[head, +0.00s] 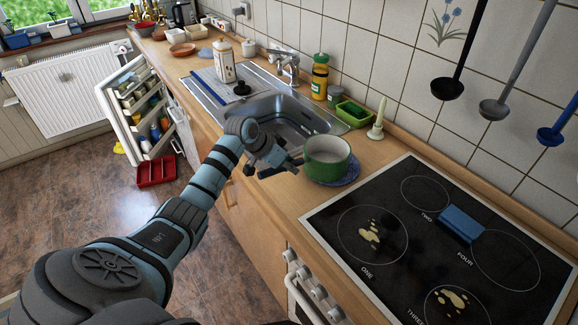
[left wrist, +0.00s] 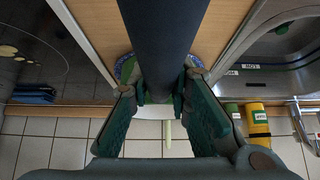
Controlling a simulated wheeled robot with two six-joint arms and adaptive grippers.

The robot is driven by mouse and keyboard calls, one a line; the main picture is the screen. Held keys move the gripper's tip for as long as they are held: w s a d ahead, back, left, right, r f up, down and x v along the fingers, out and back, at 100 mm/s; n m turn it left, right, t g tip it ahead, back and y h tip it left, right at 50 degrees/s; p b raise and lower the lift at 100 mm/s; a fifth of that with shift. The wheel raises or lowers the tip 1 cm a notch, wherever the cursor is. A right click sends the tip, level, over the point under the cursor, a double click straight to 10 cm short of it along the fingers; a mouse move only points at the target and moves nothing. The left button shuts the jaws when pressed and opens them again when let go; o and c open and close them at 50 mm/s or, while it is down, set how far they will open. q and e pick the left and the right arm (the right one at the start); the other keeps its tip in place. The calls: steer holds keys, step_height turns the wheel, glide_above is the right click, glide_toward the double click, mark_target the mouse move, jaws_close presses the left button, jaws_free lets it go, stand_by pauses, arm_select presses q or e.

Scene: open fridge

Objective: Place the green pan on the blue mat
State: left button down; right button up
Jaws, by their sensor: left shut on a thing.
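The green pan (head: 327,160), pale inside, is over the blue mat (head: 350,177) on the wooden counter, between the sink and the hob. The mat's rim shows at the pan's right and front. I cannot tell whether the pan's base touches it. My left gripper (head: 288,163) is at the pan's left side, shut on its dark handle. In the left wrist view the handle (left wrist: 163,45) runs between the fingers and hides most of the pan; part of the mat (left wrist: 125,68) shows beside it. My right gripper is not in view.
The black hob (head: 420,215) with a blue sponge (head: 461,225) lies to the right. The sink (head: 290,115) is behind left. A candle holder (head: 376,130) and green tray (head: 352,113) stand near the wall. The fridge door (head: 135,105) is open at left; a red crate (head: 156,172) is on the floor.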

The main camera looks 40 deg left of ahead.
arm_select(q)
steer(key=shift+w+f, duration=0.1)
steer(key=c, duration=1.9)
jaws_free()
steer(key=shift+f, duration=0.1)
steer(key=o, duration=0.4)
steer(key=shift+s+a+r, duration=0.1)
steer(key=shift+s+r, duration=0.1)
steer(key=shift+r, duration=0.15)
steer(key=v, duration=1.1)
steer(key=shift+s+r+p, duration=0.2)
steer(key=shift+s+p, duration=0.05)
steer(key=shift+p, duration=0.1)
steer(key=shift+w, duration=0.1)
